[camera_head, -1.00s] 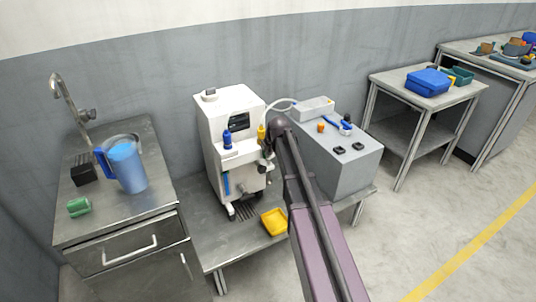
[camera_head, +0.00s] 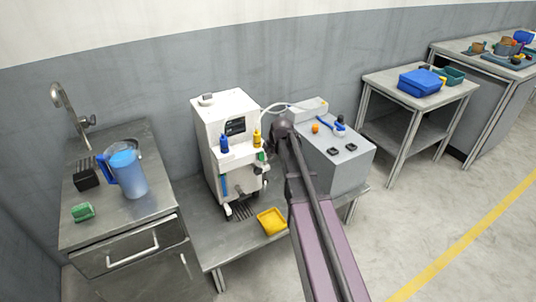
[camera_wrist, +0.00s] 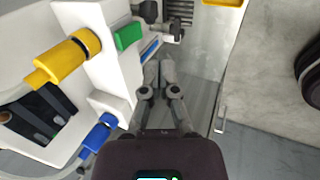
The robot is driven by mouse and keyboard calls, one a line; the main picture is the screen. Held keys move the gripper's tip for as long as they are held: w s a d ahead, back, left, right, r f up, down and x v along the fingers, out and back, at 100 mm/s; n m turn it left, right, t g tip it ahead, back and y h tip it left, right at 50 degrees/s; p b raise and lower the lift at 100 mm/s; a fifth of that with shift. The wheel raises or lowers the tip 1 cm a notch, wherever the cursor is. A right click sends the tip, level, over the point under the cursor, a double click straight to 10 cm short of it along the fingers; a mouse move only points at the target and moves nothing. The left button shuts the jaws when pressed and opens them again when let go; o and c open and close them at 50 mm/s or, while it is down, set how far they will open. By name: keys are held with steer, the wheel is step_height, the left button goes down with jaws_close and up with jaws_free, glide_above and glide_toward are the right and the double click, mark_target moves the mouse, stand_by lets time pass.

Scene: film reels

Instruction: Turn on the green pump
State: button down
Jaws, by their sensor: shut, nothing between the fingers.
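The white machine (camera_head: 230,150) stands on a low metal bench. In the wrist view this green block (camera_wrist: 128,36) sits on the white body, beside a dark knob (camera_wrist: 147,12). My gripper (camera_wrist: 161,70) is shut and empty, its fingertips below and right of the green block, apart from it in the picture. Whether the fingers touch the machine cannot be told.
A yellow bottle-like part (camera_wrist: 62,60) and a blue one (camera_wrist: 97,138) stick out of the machine near my gripper. A yellow tray (camera_head: 271,222) lies on the bench in front. A grey box (camera_head: 345,165) stands right. A sink counter (camera_head: 150,215) with a blue jug (camera_head: 128,172) is left.

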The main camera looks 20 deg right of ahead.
mark_target(262, 156)
steer(key=shift+w+p+v, duration=0.1)
steer(key=shift+p+v, duration=1.15)
steer(key=shift+v, duration=0.2)
steer(key=shift+w+p+v, duration=0.15)
steer(key=shift+p+v, duration=1.1)
steer(key=shift+v, duration=0.25)
steer(key=shift+a, duration=0.1)
steer(key=shift+s+f+g, duration=0.3)
steer(key=shift+f+g, duration=0.25)
steer(key=shift+g, duration=0.05)
steer(key=shift+f+b, duration=0.15)
steer(key=shift+b, duration=0.25)
steer(key=w+a+f+b, duration=0.1)
steer(key=w+f+b, duration=0.5)
steer(key=f+b, duration=0.4)
steer(key=shift+w+a, duration=0.3)
steer(key=shift+w, duration=0.1)
